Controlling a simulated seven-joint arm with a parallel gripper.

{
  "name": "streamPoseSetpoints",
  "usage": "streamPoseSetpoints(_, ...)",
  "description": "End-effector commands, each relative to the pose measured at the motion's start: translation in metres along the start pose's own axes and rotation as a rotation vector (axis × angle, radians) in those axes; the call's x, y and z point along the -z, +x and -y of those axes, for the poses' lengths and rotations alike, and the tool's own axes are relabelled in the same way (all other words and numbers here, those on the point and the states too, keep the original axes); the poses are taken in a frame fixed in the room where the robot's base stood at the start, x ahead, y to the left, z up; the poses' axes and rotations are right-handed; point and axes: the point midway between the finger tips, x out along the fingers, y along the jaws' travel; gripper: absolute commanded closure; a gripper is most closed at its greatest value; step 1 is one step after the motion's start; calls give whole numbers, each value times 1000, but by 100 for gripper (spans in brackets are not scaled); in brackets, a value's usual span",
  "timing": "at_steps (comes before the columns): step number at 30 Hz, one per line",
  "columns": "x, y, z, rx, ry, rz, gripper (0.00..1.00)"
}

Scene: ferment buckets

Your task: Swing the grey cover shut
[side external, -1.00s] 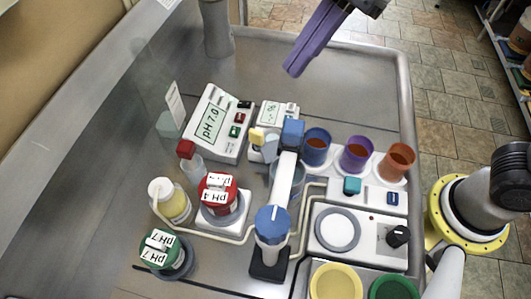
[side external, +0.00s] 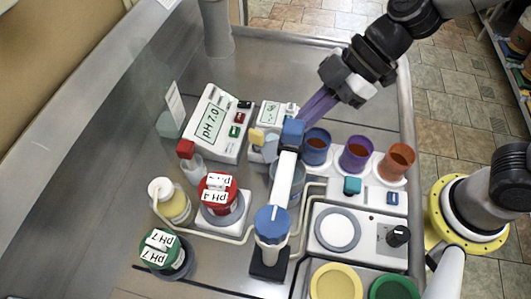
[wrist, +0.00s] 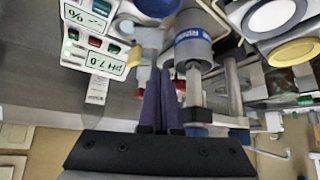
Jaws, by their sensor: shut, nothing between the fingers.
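My gripper (side external: 306,112) has its purple fingers closed together with nothing between them. It points down and left, with its tips close behind the blue head (side external: 292,132) of the white electrode arm. Contact there cannot be told. In the wrist view the closed fingers (wrist: 161,80) are beside a grey cylinder with a blue band (wrist: 193,48). No hinged grey cover can be clearly made out.
A pH 7.0 meter (side external: 213,124) and a smaller meter (side external: 275,116) stand left of my fingers. Blue (side external: 316,149), purple (side external: 356,156) and orange (side external: 397,162) cups stand to the right. Red-lidded (side external: 219,190) and green-lidded (side external: 163,249) pH containers stand at front left.

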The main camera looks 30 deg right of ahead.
Motion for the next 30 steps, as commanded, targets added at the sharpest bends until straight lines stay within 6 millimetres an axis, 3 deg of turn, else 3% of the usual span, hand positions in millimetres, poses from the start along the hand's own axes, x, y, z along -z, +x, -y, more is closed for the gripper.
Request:
streamPoseSetpoints(15,-1,76,1,3,1,5,100)
streamPoseSetpoints(22,0,94,1,2,-1,2,100)
streamPoseSetpoints(30,0,97,0,1,-1,2,100)
